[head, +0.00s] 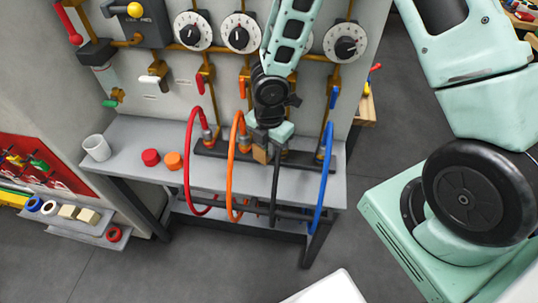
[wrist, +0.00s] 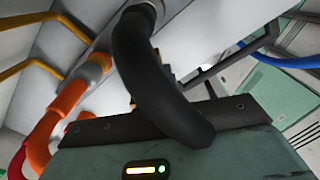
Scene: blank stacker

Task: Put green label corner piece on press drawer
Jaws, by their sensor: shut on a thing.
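My gripper (head: 264,143) is over the back of the grey bench, at the upper end of the black hose (head: 274,190). It appears shut on this hose, though its fingertips are hard to make out. In the wrist view the black hose (wrist: 150,75) curves close across the front of my gripper. A small tan-brown block shape shows beside the gripper in the head view; I cannot tell what it is. I see no corner piece with a green label and no press drawer in either view.
The red hose (head: 188,165), orange hose (head: 230,175) and blue hose (head: 326,175) loop beside it. The grey bench (head: 130,140) holds a white cup (head: 96,147), a red cap (head: 150,157) and an orange cap (head: 173,160). A gauge panel (head: 150,85) stands behind.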

